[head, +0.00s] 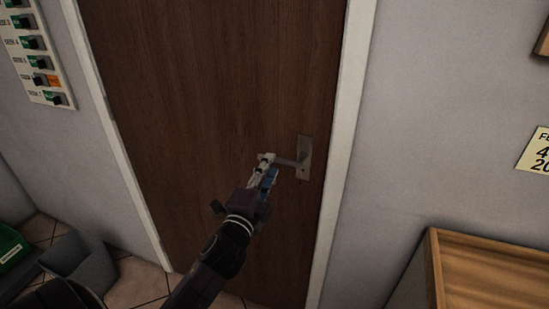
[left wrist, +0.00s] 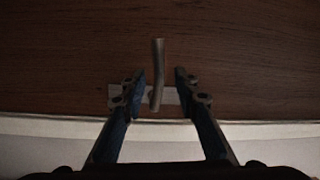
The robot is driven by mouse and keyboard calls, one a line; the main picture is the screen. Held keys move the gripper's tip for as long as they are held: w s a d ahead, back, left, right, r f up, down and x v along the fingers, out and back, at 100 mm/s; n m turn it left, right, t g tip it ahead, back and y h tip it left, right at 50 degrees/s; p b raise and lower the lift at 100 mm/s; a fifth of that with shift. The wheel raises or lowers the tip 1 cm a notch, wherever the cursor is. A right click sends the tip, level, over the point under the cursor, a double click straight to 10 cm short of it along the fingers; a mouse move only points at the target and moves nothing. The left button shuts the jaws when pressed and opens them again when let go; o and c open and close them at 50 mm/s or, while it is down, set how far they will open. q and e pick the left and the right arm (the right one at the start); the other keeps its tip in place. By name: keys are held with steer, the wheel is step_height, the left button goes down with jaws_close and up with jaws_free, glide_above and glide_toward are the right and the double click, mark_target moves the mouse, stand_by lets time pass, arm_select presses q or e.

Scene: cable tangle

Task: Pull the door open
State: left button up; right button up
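The brown wooden door (head: 200,100) stands in its white frame and looks shut. Its metal lever handle (head: 288,162) sits on a plate (head: 304,158) near the door's right edge. My left gripper (head: 266,168) is at the free end of the handle in the head view. In the left wrist view the handle (left wrist: 158,70) runs between the two fingers of my left gripper (left wrist: 159,85). The fingers are apart, with a gap on each side of the handle. My right gripper is not in view.
A switch panel (head: 33,50) hangs on the wall at the upper left. A grey bin (head: 82,262) and a green item (head: 10,247) are at the lower left. A wooden-topped cabinet (head: 485,270) stands at the lower right. A yellow note (head: 536,152) is on the right wall.

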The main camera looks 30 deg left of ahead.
arm_select(q)
steer(key=shift+p+x, duration=0.3)
steer(key=shift+x, duration=1.8)
